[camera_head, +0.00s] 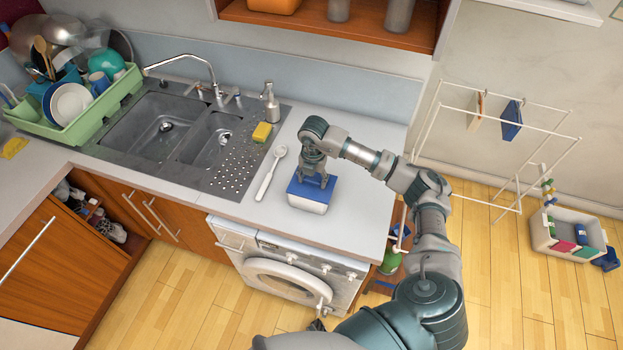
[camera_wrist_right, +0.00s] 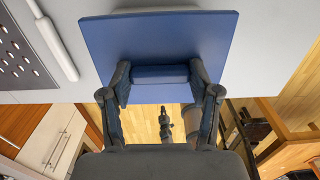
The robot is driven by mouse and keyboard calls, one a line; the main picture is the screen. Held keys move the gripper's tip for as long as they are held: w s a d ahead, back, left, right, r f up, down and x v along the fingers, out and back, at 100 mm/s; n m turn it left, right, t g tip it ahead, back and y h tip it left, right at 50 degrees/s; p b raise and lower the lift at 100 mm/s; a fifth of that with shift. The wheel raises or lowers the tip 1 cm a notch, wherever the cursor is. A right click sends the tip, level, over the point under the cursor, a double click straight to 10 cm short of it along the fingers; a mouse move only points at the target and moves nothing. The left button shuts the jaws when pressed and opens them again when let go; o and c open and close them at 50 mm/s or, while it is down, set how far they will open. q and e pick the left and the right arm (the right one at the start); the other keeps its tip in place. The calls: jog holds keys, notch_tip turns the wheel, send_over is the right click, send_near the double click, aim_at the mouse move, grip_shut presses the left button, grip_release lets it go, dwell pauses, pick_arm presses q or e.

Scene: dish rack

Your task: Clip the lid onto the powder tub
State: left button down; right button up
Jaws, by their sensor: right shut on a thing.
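My right gripper (camera_head: 314,177) comes from above and is shut on the lid's raised blue grip.
A white scoop or brush (camera_head: 270,173) lies left of the tub. A yellow sponge (camera_head: 262,132) and soap dispenser (camera_head: 270,103) stand by the sink (camera_head: 213,137). The worktop (camera_head: 360,215) is clear right of the tub, and its front edge is close.

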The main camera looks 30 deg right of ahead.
jog(key=shift+s+d+f, duration=0.15)
jog(key=shift+d+f, duration=0.05)
jog(key=shift+d, duration=0.15)
jog(key=shift+d+r+p, duration=0.25)
jog(key=shift+r+p, duration=0.2)
jog(key=shift+p, duration=0.05)
jog(key=shift+d+r, duration=0.1)
jog(key=shift+r, duration=0.15)
jog(key=shift+w+r+p, duration=0.25)
jog(key=shift+r+p, duration=0.35)
jog(key=shift+s+a+r+p, duration=0.1)
jog(key=shift+a+r+p, duration=0.15)
jog(key=shift+r, duration=0.35)
jog(key=shift+a+r, duration=0.1)
jog(key=shift+r, duration=0.05)
pick_arm(q)
jog(key=r, duration=0.1)
jog(key=d+r, duration=0.1)
jog(key=r, duration=0.1)
jog(key=shift+w, duration=0.1)
pick_arm(e)
jog(key=shift+a, duration=0.1)
pick_arm(q)
jog(key=shift+f, duration=0.1)
